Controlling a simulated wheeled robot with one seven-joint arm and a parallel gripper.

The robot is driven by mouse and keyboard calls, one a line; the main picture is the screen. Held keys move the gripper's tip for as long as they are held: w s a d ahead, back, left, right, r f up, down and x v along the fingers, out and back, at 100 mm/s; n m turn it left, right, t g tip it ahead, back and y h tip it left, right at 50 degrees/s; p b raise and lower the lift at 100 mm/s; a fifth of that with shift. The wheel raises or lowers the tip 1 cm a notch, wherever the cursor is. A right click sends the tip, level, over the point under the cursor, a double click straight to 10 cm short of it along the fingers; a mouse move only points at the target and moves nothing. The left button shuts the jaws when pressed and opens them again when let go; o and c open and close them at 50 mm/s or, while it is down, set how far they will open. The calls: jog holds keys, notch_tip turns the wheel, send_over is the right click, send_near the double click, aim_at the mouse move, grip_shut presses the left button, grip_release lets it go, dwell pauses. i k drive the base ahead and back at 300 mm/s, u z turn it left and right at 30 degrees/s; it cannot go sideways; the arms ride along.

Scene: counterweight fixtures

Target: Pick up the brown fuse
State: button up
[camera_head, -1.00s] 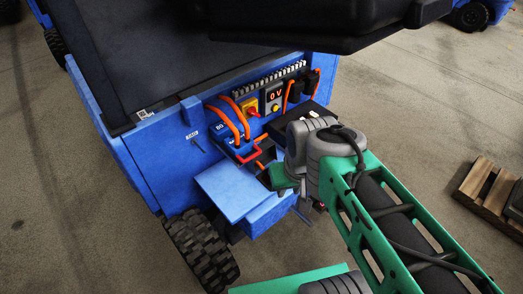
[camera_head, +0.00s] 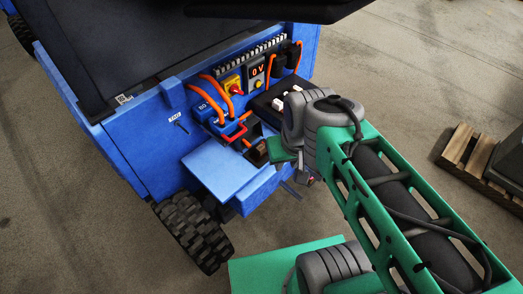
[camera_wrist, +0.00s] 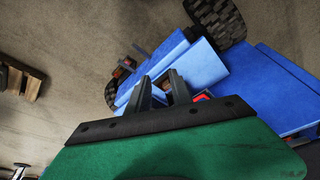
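My gripper (camera_wrist: 160,80) shows in the wrist view with its two dark fingers apart, so it is open. A small brownish patch (camera_wrist: 167,86) shows in the gap between the fingers. It may be the brown fuse, but it is too small and partly covered to be sure. In the head view my gripper's green plate hangs beside the blue cart's open compartment (camera_head: 257,150), and the fingertips are hard to make out there. A dark brown shape shows inside that compartment, partly hidden by my gripper. I cannot tell whether the fingers touch anything.
The blue cart (camera_head: 145,150) carries a panel with orange cables, a red digital display (camera_head: 258,70) and a red handle (camera_head: 235,134). A light blue lid (camera_head: 217,168) sticks out at the front. A black block with white pieces (camera_head: 280,101) stands close behind my arm. A wooden pallet (camera_head: 456,147) lies right.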

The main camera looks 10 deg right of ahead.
aim_at(260, 150)
jog(key=u, duration=4.05)
jog(key=k, duration=2.05)
jog(key=z, duration=1.35)
jog(key=i, duration=0.5)
jog(key=u, duration=0.15)
